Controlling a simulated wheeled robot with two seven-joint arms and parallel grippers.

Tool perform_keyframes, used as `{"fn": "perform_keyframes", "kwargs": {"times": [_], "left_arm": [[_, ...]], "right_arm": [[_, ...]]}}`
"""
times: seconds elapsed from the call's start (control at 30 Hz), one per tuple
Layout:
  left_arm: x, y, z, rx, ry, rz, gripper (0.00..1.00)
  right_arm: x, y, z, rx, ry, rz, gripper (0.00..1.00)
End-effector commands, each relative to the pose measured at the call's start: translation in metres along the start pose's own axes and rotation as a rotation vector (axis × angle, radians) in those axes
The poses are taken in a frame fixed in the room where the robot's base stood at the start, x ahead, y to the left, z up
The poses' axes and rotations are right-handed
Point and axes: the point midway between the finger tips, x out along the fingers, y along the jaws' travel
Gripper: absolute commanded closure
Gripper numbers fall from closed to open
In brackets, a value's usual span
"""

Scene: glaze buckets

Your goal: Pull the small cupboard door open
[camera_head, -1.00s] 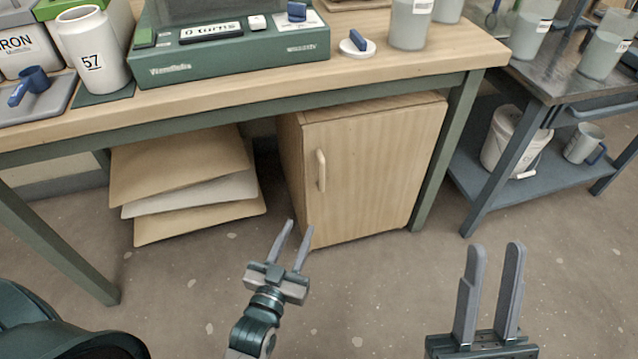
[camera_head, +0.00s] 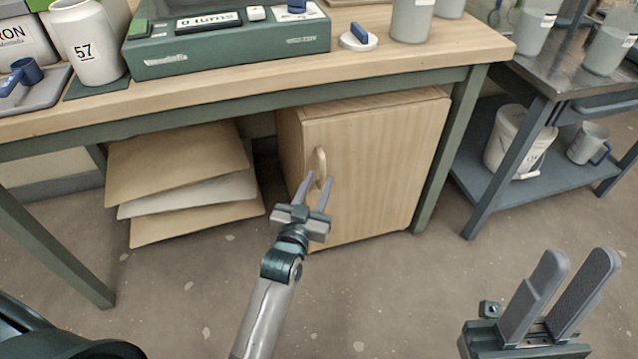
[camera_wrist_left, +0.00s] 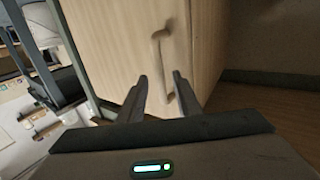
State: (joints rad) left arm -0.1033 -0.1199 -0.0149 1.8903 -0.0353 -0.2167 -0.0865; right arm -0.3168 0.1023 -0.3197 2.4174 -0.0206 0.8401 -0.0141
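The small cupboard (camera_head: 375,165) stands on the floor under the workbench, its light wooden door facing me and shut. Its pale bar handle (camera_head: 320,165) is upright near the door's left edge. My left gripper (camera_head: 317,182) is open just in front of the handle's lower part. In the left wrist view the handle (camera_wrist_left: 160,58) shows ahead and between the open fingers (camera_wrist_left: 160,90); I cannot tell whether they touch it. My right gripper (camera_head: 575,272) is open and empty over the floor at the lower right.
The workbench (camera_head: 420,60) is above the cupboard, with a green device (camera_head: 225,45) on top. The floor before the cupboard is clear.

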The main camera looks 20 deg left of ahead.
Motion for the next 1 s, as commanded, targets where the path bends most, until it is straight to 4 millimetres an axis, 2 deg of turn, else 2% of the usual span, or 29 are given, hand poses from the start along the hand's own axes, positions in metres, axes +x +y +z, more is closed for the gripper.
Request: {"fn": "perform_keyframes", "kwargs": {"times": [0.13, 0.47, 0.5, 0.6, 0.63, 1.0], "left_arm": [[0.0095, -0.0001, -0.0002, 0.000, 0.001, 0.000, 0.69], [0.0116, -0.0001, -0.0003, 0.000, 0.000, 0.000, 0.69], [0.0115, -0.0001, -0.0003, 0.000, 0.000, 0.000, 0.71], [0.0115, -0.0001, -0.0004, 0.000, 0.000, 0.000, 0.95], [0.0115, -0.0001, -0.0004, 0.000, 0.000, 0.000, 1.00], [0.0086, 0.0021, -0.0013, 0.000, 0.000, 0.007, 1.00]], "right_arm": [[0.0025, 0.0021, -0.0048, -0.007, 0.040, -0.007, 0.71], [0.0032, 0.0017, -0.0066, -0.005, 0.048, -0.011, 0.71], [0.0031, 0.0016, -0.0066, -0.004, 0.047, -0.011, 0.71], [0.0027, 0.0014, -0.0064, -0.003, 0.045, -0.011, 0.71], [0.0026, 0.0013, -0.0064, -0.003, 0.044, -0.011, 0.71], [0.0055, 0.0004, -0.0041, 0.000, 0.028, -0.010, 0.71]]}}
